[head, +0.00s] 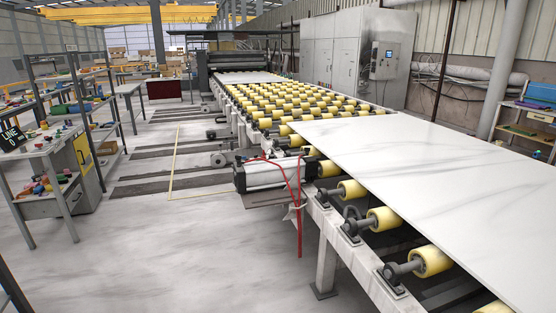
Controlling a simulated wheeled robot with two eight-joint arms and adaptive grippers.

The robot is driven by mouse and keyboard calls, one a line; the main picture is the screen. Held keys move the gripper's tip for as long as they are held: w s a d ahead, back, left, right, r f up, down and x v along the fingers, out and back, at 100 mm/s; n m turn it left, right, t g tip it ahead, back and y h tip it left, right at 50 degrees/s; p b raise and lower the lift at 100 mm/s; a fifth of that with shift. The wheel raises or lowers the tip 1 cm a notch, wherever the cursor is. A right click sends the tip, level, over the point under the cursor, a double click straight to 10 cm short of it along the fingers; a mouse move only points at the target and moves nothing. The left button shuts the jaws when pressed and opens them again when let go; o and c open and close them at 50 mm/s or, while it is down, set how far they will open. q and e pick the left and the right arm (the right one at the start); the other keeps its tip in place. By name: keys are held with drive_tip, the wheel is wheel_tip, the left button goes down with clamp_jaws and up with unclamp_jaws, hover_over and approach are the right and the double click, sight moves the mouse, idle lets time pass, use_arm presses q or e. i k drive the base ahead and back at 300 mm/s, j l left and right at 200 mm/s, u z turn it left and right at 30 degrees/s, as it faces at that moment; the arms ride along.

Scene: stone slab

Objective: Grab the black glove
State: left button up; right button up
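I cannot make out a black glove anywhere in the head view. Small coloured items, too small to name, lie on the left workbench (42,150) and on its lower shelf. Neither of my grippers is in view.
A roller conveyor (330,225) with yellow rollers carries a large white marble slab (430,165) on the right. A grey motor unit (270,172) with red hoses juts from its near side. Shelving (85,105) stands at left. The pale floor (190,245) between is clear.

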sight(312, 166)
drive_tip(key=i+u, duration=0.1)
drive_tip(key=i, duration=1.9)
drive_tip(key=i+z, duration=0.4)
drive_tip(key=i+j+z, duration=0.25)
drive_tip(key=i+z, duration=0.15)
drive_tip(key=i, duration=0.15)
drive_tip(key=i+z, duration=0.5)
drive_tip(key=z, duration=0.2)
drive_tip(key=i+j+z, duration=0.15)
drive_tip(key=z, duration=0.2)
drive_tip(key=i, duration=0.05)
